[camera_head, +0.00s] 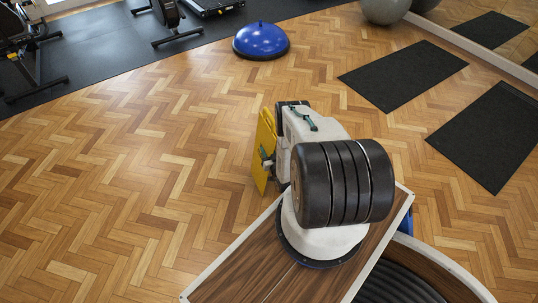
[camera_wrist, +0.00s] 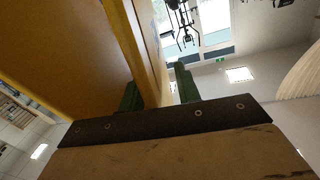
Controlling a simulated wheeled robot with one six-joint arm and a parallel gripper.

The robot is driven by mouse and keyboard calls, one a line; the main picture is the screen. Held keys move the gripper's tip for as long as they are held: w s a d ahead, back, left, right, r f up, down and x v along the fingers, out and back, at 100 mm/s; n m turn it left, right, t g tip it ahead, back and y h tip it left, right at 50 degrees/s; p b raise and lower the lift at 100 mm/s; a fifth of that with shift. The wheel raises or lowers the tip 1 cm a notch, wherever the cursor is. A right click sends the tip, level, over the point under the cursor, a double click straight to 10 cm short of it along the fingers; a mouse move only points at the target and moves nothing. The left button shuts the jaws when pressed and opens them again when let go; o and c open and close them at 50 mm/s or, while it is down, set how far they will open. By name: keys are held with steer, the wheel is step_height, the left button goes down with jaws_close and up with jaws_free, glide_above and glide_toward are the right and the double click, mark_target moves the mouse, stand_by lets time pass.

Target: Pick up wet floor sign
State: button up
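The yellow wet floor sign (camera_head: 263,150) stands at the far left side of my arm in the head view, partly hidden by the arm. In the wrist view its yellow panel (camera_wrist: 75,45) fills the upper left, and a narrower yellow part (camera_wrist: 148,55) reaches down between the green fingers. My gripper (camera_wrist: 158,92) is open around this part. The left finger overlaps the yellow surface; a thin bright gap shows beside the right finger. In the head view my gripper (camera_head: 267,158) is at the sign, its fingers mostly hidden.
A blue half-ball (camera_head: 261,40) sits on the floor beyond the sign. Black mats (camera_head: 403,75) lie at the right, near a mirror. Exercise machines (camera_head: 30,50) stand on dark flooring at the upper left. The parquet (camera_head: 110,170) at the left is clear.

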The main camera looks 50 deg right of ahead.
jaws_close()
stand_by(1.4)
